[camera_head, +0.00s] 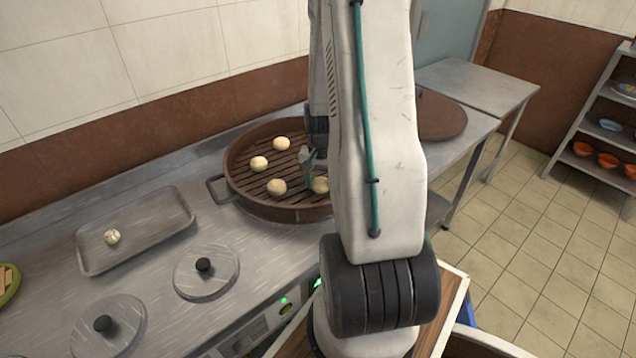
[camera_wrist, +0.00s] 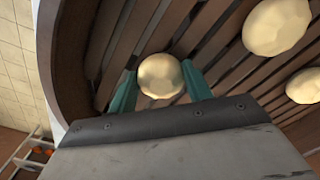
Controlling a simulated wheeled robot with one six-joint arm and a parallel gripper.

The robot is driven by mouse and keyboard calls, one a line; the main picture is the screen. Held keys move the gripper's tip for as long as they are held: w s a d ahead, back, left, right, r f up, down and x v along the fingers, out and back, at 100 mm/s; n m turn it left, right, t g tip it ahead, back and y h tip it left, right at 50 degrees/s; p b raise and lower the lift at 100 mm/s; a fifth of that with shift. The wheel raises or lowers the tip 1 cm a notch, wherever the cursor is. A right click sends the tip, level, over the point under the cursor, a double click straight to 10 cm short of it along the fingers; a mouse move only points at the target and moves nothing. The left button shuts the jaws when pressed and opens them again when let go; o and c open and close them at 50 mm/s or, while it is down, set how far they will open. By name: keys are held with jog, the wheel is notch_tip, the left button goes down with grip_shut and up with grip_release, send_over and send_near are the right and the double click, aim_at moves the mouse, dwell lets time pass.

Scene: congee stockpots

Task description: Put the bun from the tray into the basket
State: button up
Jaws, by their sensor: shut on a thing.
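My gripper (camera_wrist: 160,88) is inside the round brown basket (camera_head: 268,208), near its slatted floor. Its two teal fingers are on either side of a pale bun (camera_wrist: 160,76), shut on it. In the head view this bun (camera_head: 320,185) shows partly beside my arm. Several other buns lie on the slats, such as one at the back (camera_head: 282,144) and one at the front (camera_head: 276,187). The grey metal tray (camera_head: 160,225) stands on the counter to the left and holds one bun (camera_head: 112,237).
Two round lids with black knobs (camera_head: 206,272) (camera_head: 107,325) sit in the counter in front of the tray. A round brown board (camera_head: 440,115) lies to the right of the basket. Shelves with bowls (camera_head: 608,160) stand at the far right. The counter between tray and basket is clear.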

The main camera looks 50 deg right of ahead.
aim_at(320, 181)
jog(key=o, duration=1.1)
jog(key=shift+c, duration=0.2)
notch_tip(320, 181, up, 12)
jog(key=w+a+r+n, duration=0.1)
jog(key=a+r+n, duration=0.2)
jog(key=a+r, duration=0.6)
jog(key=s+a+r+n, duration=0.3)
jog(key=s+a, duration=0.1)
jog(key=a, duration=0.3)
jog(key=s+a+r+n, duration=0.3)
jog(key=s+a, duration=0.2)
jog(key=a, duration=0.3)
jog(key=s+a+r+n+t, duration=0.1)
jog(key=s+a+r+n, duration=0.2)
jog(key=a, duration=0.4)
jog(key=shift+s+a+n, duration=0.2)
jog(key=shift+s+n, duration=0.2)
jog(key=shift+s, duration=0.4)
